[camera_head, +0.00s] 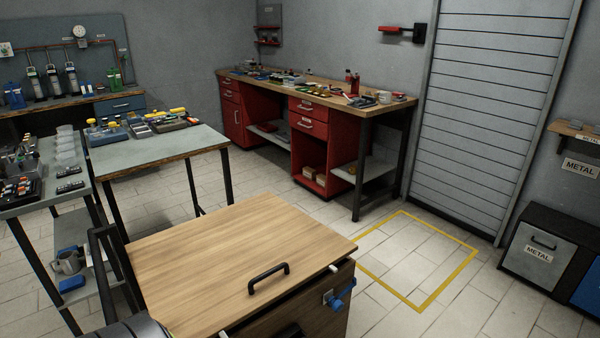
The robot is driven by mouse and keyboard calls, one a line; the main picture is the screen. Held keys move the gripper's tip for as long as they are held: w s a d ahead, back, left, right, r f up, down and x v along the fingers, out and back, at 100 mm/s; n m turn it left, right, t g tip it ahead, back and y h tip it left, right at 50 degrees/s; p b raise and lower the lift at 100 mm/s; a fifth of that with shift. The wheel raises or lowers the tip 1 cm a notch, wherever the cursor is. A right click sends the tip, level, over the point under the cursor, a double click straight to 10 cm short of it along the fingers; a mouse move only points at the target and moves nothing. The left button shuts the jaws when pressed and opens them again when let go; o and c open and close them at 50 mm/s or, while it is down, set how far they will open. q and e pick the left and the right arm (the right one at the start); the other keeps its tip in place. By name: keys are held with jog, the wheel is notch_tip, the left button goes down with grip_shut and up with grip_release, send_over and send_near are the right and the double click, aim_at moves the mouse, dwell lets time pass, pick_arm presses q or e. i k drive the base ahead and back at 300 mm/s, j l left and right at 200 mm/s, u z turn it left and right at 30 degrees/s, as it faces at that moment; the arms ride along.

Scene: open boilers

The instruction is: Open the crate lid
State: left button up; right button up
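The wooden crate (292,318) stands in the near middle, just in front of me. Its light wood lid (215,248) lies flat on top and looks closed, with a dark gap along the front edge. A black handle (268,277) sits on the lid near that edge. A blue latch-like piece (341,297) is on the crate's front side, at the right. White tabs show at the lid's front corners. Neither of my grippers is in view; a dark rounded part at the bottom left edge may be mine.
A table (160,147) with tools stands behind the crate, and a cart (40,178) is at left. A red workbench (320,130) runs along the back wall. Yellow-marked floor (415,256) to the right is clear. A metal bin (538,252) stands far right.

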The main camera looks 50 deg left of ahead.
aim_at(202, 276)
jog(key=u, duration=2)
